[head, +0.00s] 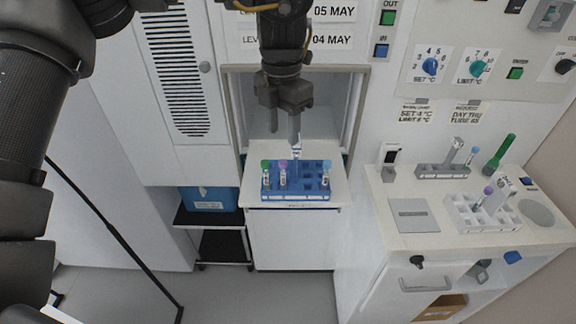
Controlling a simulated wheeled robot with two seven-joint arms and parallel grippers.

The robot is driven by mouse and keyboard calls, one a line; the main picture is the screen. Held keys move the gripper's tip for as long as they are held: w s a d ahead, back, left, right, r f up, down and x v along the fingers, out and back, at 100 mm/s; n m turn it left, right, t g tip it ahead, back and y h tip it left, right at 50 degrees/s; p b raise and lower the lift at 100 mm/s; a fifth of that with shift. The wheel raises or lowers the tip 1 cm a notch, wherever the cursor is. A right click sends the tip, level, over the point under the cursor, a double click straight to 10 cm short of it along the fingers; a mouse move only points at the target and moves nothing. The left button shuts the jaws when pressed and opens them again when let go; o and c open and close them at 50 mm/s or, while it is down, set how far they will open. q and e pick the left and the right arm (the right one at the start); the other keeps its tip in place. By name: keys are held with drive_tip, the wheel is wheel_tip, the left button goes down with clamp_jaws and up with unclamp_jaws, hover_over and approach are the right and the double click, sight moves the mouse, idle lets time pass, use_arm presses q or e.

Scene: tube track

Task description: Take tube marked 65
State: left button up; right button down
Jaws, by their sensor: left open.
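A blue tube rack (312,194) stands on the white shelf in front of the open cabinet bay. In it are a tube with a green cap (265,164), one with a purple cap (283,165) and, at the right, one with a blue cap (326,165). A small white labelled piece (297,150) shows at the back of the rack, just under one finger; whether it is a tube is unclear. Tube numbers are too small to read. My left gripper (284,137) is open and points down above the rack's back edge. My right gripper is not in view.
The right counter carries a white rack (466,222) with tubes, a grey rack (439,171), a green tube (499,154) and a grey plate (413,215). A blue bin (208,199) sits on a dark cart at left. The cabinet walls flank my left gripper.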

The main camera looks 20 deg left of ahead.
sight(282, 162)
use_arm(q)
drive_tip(key=f, duration=0.2)
drive_tip(key=shift+s+f, duration=0.4)
drive_tip(key=shift+w+f+p, duration=0.2)
drive_tip(key=shift+f+p, duration=0.2)
drive_tip(key=shift+f, duration=0.7)
drive_tip(key=shift+w+f, duration=0.1)
drive_tip(key=shift+f, duration=0.25)
wheel_tip(282, 162, down, 4)
drive_tip(key=shift+f+p, duration=0.2)
drive_tip(key=shift+p, duration=1)
drive_tip(key=shift+f, duration=0.3)
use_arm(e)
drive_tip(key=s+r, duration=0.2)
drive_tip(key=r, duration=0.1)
use_arm(q)
drive_tip(key=shift+s, duration=0.2)
drive_tip(key=shift+c, duration=0.4)
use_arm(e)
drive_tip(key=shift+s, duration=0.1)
